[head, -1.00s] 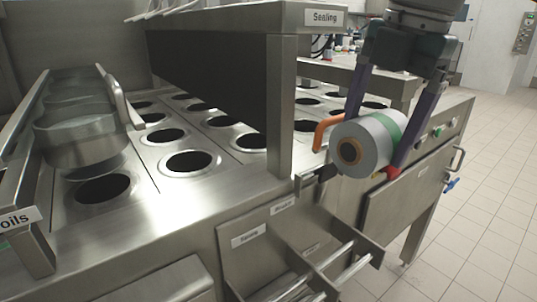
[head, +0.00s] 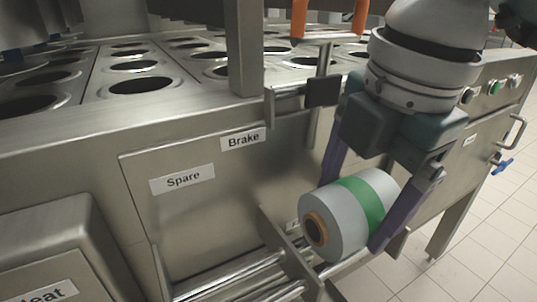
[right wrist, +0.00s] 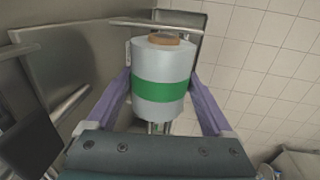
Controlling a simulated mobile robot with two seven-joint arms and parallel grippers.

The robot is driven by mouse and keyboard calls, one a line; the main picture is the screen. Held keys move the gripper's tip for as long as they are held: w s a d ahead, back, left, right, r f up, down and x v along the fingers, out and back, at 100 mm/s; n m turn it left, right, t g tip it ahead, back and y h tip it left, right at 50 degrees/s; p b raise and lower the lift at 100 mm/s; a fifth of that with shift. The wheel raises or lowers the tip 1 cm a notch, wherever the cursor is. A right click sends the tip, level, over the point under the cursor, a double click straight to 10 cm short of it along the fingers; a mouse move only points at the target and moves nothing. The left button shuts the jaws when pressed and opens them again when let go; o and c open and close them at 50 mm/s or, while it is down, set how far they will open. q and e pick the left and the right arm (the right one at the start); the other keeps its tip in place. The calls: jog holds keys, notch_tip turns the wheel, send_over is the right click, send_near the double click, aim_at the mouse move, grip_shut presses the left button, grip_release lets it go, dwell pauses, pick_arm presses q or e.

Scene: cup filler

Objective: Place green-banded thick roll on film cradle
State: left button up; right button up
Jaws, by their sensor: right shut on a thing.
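The green-banded thick roll (head: 338,221) is grey-white with a green band round its middle and an orange-brown core at its near end. My right gripper (head: 345,215) is shut on it, one purple finger on each side. The roll also shows in the right wrist view (right wrist: 162,72) between the fingers. The film cradle (head: 240,280), with metal rods between side plates, lies at the lower middle of the head view, below and left of the roll. I cannot tell whether roll and cradle touch. My left gripper is not in view.
The steel machine front carries the labels Spare (head: 182,179) and Brake (head: 243,139). A dark block on a bar (head: 322,91) sticks out above the roll. A steel box (head: 60,250) stands at the lower left. Tiled floor is free at the right.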

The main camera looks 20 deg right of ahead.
aim_at(370, 209)
jog(key=shift+s+a, duration=0.1)
jog(key=shift+a, duration=0.1)
jog(key=shift+f, duration=0.25)
jog(key=o, duration=1.5)
jog(key=shift+r, duration=0.65)
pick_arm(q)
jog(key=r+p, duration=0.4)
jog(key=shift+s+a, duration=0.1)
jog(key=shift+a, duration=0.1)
pick_arm(e)
jog(key=r, duration=0.3)
jog(key=s+r, duration=0.1)
jog(key=r, duration=0.3)
jog(key=s+r, duration=0.1)
jog(key=r, duration=0.3)
jog(key=shift+d, duration=0.1)
